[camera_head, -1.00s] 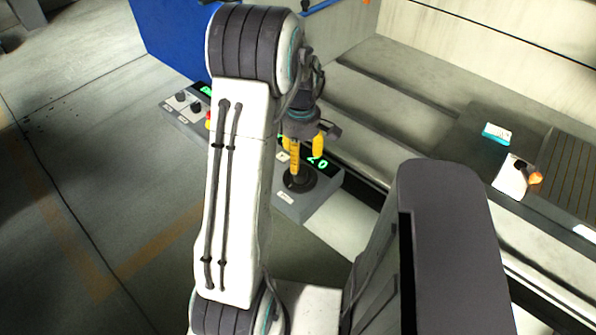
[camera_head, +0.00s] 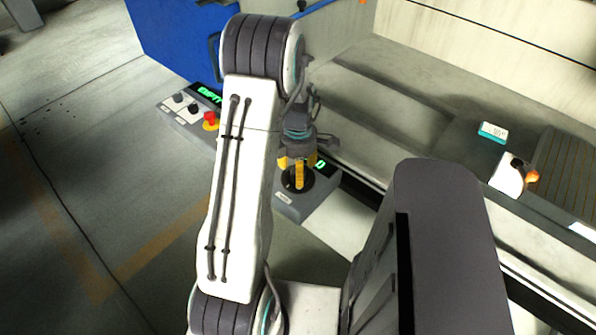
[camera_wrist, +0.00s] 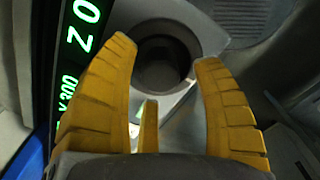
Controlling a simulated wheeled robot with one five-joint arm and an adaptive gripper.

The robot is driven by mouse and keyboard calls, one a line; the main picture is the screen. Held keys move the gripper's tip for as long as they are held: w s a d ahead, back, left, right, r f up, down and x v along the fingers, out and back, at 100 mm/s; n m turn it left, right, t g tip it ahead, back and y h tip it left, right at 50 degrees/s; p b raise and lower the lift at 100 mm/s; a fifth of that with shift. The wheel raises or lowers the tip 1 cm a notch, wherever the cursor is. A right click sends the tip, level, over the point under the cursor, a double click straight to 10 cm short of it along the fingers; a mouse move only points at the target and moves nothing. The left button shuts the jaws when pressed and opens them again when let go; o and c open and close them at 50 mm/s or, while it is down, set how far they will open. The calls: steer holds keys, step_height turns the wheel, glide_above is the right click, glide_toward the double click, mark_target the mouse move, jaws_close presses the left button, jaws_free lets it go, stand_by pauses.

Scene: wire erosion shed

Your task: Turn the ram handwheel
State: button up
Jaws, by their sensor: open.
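The ram handwheel (camera_head: 297,189) is a dark round knob on the grey control panel by the machine's edge. My gripper (camera_head: 299,177) points down over it with yellow fingers, which hide part of it in the head view. In the wrist view the handwheel (camera_wrist: 162,66) shows as a dark round shape on a pale base. It lies between the tips of my open gripper (camera_wrist: 165,56), one finger on each side. I cannot tell whether the fingers touch it. A green lit display (camera_wrist: 78,42) reading Z 0 and X 300 stands to its left.
A red stop button (camera_head: 210,119) and black knobs (camera_head: 180,98) sit on the panel's far left part. A blue cabinet (camera_head: 175,40) stands behind. To the right, a white block (camera_head: 508,178) and a teal-edged box (camera_head: 492,131) rest on the machine bed.

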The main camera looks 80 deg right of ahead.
steer(key=shift+f, duration=0.75)
steer(key=c, duration=1.2)
